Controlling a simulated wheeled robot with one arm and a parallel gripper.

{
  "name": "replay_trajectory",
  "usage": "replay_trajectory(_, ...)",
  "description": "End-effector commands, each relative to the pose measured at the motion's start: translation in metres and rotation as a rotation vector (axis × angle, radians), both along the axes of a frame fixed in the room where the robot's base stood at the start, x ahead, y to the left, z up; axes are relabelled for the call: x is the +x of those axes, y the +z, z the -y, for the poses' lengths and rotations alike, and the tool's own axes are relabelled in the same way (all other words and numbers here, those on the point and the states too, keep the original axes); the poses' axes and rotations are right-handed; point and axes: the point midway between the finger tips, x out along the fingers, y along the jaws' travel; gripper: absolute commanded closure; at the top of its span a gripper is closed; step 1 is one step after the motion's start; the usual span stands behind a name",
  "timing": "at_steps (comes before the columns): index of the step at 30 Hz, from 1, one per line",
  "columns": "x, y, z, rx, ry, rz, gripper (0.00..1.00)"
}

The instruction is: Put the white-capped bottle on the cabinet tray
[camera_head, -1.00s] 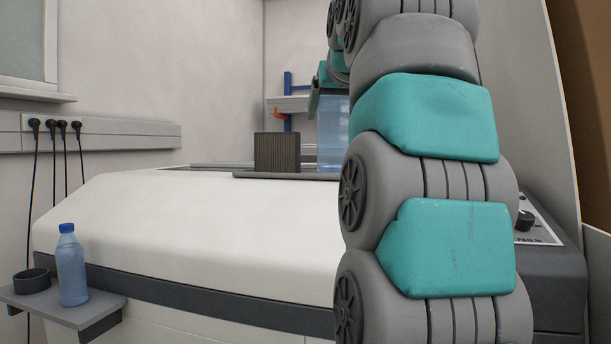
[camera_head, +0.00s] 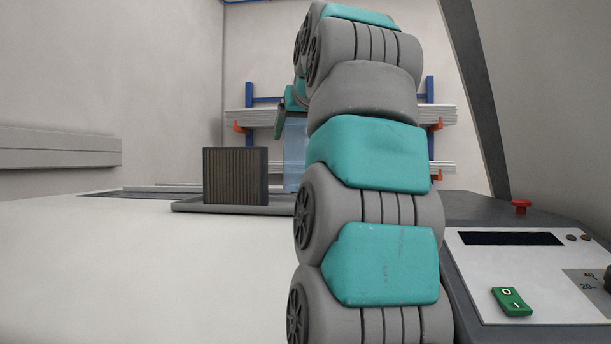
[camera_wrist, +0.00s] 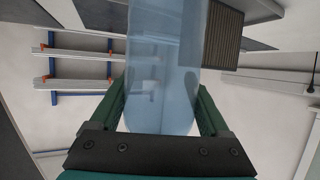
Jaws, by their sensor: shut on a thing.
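My gripper (camera_wrist: 161,92) is shut on a translucent light-blue bottle (camera_wrist: 160,50), with one green finger on each side of it. In the head view the bottle (camera_head: 295,152) hangs below my gripper (camera_head: 281,120), partly hidden by my arm. Its cap does not show in either view, so I cannot tell its colour. A flat grey tray (camera_head: 190,208) lies behind the white cabinet top (camera_head: 140,260), near the bottle. I cannot tell whether the bottle touches the tray.
A dark ribbed block (camera_head: 235,176) stands on the tray, just left of the bottle. A blue rack (camera_head: 249,92) with pale boards is on the back wall. At right is a control panel (camera_head: 510,265) with a green switch and a red button (camera_head: 521,206).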

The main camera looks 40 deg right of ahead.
Motion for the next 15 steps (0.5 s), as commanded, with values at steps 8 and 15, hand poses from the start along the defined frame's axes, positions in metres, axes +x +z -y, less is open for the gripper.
replay_trajectory(8, 0.021, -0.003, 0.060, 0.001, -0.003, 0.000, 0.78)
replay_trajectory(15, 0.035, -0.007, 0.103, 0.001, -0.001, -0.001, 0.78)
